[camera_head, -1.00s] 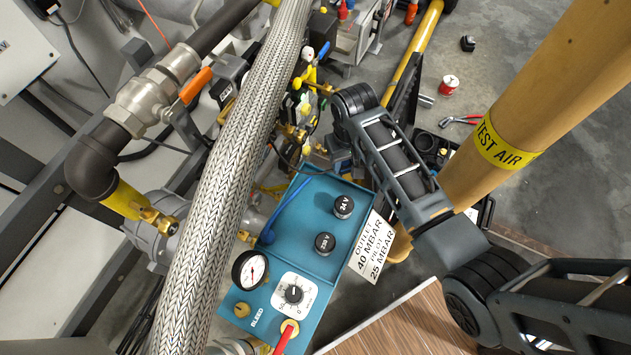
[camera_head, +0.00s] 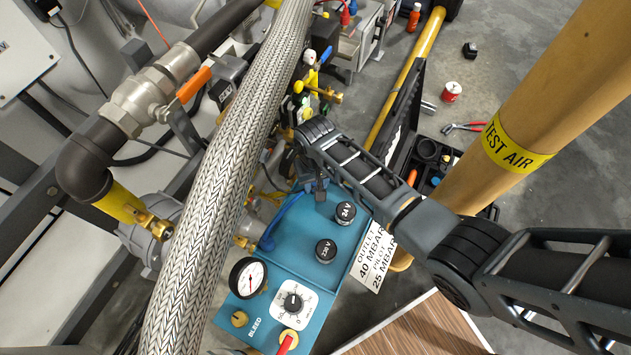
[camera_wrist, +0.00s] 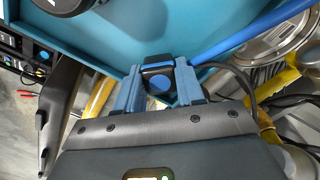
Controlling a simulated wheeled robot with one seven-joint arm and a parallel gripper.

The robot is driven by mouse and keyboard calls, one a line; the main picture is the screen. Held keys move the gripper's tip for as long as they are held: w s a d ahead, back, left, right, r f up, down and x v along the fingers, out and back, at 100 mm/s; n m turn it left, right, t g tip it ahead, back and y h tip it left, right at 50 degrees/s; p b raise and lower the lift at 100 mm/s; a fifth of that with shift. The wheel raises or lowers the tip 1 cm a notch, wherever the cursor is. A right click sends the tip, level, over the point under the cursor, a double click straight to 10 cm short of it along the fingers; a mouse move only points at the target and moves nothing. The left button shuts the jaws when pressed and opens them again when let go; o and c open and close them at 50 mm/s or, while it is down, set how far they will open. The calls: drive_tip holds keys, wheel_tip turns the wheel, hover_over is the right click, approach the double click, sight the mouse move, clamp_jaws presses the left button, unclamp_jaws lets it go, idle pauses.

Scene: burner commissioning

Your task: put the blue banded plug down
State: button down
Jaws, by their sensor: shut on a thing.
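My gripper (camera_wrist: 158,82) is shut on a dark plug with a blue round part (camera_wrist: 159,85), seen between the blue fingers in the wrist view. Beyond the plug lies the teal box (camera_wrist: 110,35). In the head view the box (camera_head: 293,218) carries two black round caps marked 24 V (camera_head: 345,213) and 230 V (camera_head: 326,251). My gripper (camera_head: 318,188) hangs over the box's far edge there, mostly hidden by my wrist. I cannot tell whether the plug touches the box.
A braided hose (camera_head: 215,190) runs along the box's left. A gauge (camera_head: 247,278), dial (camera_head: 293,303) and red lead (camera_head: 287,342) are at the near end. A yellow TEST AIR pipe (camera_head: 540,110) stands right. An open case (camera_head: 430,160) lies on the floor behind my arm.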

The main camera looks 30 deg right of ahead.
drive_tip(key=c, duration=0.7)
unclamp_jaws()
wheel_tip(320, 180, up, 12)
drive_tip(key=p, duration=0.2)
